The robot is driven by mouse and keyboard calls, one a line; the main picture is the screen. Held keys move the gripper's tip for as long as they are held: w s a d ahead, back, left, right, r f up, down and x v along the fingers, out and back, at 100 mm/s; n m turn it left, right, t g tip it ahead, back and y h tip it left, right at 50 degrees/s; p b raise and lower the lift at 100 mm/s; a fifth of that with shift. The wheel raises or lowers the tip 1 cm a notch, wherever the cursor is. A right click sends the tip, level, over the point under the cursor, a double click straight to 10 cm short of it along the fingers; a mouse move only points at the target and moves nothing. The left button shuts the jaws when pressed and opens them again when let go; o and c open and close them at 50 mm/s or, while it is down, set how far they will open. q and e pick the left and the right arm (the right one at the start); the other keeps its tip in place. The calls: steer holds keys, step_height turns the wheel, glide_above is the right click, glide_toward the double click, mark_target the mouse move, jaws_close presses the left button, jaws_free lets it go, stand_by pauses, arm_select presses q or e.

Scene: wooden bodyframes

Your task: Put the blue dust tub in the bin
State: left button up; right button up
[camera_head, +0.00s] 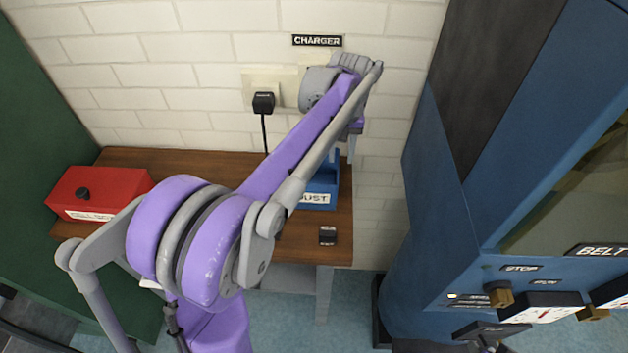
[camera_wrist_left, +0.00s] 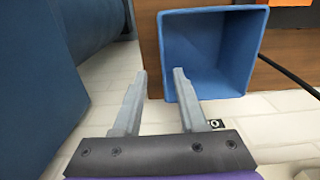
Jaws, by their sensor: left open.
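The blue dust tub (camera_head: 318,204), labelled DUST, stands on the right part of the wooden bench, partly hidden by my left arm. In the left wrist view the tub (camera_wrist_left: 208,60) is open and looks empty inside. My left gripper (camera_head: 351,150) is at the tub's back right in the head view, near its rim. In the left wrist view the gripper (camera_wrist_left: 160,78) is open and empty. One fingertip is very close to the tub's near wall; I cannot tell whether it touches. No bin is clearly recognisable. My right gripper does not show.
A red box (camera_head: 100,193) sits at the bench's left end. A small dark block (camera_head: 327,235) lies before the tub on the wooden bench (camera_head: 180,160). A black charger (camera_head: 263,103) with a cable is plugged into the brick wall. A large blue machine (camera_head: 440,230) stands right.

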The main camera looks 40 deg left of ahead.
mark_target(338, 166)
arm_select(q)
steer(key=f, duration=0.5)
steer(key=shift+s, duration=0.4)
steer(key=shift+c, duration=0.3)
jaws_close()
stand_by(0.6)
